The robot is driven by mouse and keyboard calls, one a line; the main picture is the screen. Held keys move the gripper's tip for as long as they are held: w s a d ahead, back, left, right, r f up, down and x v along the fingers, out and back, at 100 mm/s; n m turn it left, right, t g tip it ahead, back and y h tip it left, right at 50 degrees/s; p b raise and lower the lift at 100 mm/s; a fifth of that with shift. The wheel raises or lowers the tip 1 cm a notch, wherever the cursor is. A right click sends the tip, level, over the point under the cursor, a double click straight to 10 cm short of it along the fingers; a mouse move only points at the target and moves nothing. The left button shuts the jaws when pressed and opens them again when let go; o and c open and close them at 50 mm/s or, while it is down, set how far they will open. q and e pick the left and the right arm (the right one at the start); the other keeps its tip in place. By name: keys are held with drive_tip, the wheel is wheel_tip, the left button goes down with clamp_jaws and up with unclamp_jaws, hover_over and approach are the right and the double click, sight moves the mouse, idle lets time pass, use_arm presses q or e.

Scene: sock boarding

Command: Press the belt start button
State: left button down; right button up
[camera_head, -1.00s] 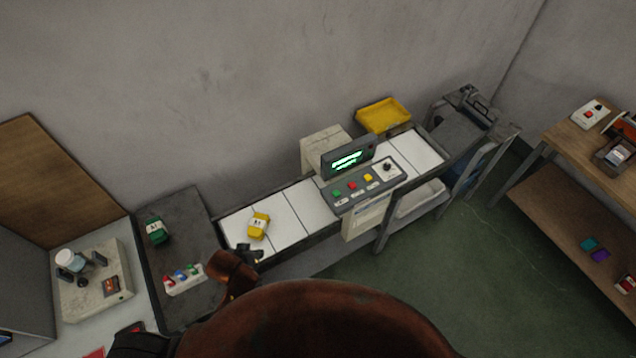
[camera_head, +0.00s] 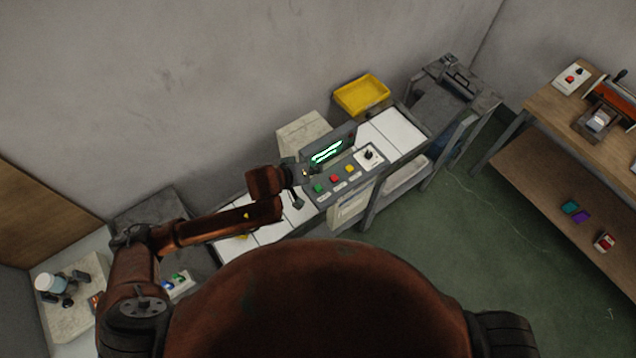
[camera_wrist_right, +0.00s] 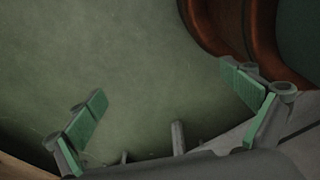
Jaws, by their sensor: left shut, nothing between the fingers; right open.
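The grey control panel (camera_head: 327,194) stands at the belt's front edge. It carries a green button (camera_head: 319,188), a red button (camera_head: 334,178), a yellow button (camera_head: 349,168) and a black knob (camera_head: 368,155). Their labels are too small to read. A lit green display (camera_head: 326,151) stands behind them. My left gripper (camera_head: 305,174) is shut and empty beside the panel's left end, close to the green button; I cannot tell whether it touches anything. My right gripper (camera_wrist_right: 170,115) is open and empty over the green floor in the right wrist view.
The white-slatted belt (camera_head: 395,130) runs on both sides of the panel. A yellow pack (camera_head: 246,215) on it is mostly hidden by my left arm. A yellow tray (camera_head: 362,95) sits behind. A wooden bench (camera_head: 545,108) stands at right. Green floor (camera_head: 450,230) is open between.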

use_arm(q)
drive_tip(key=b, duration=0.7)
hover_over(317, 189)
wheel_tip(317, 189, down, 7)
drive_tip(key=shift+f, duration=0.15)
drive_tip(key=shift+f+b, duration=0.35)
drive_tip(key=shift+f, duration=0.4)
use_arm(e)
wheel_tip(317, 189, down, 8)
drive_tip(key=shift+s+r, duration=0.15)
drive_tip(key=shift+s, duration=0.2)
drive_tip(key=shift+d, duration=0.25)
use_arm(q)
drive_tip(key=shift+f, duration=0.4)
use_arm(e)
drive_tip(key=shift+r, duration=0.25)
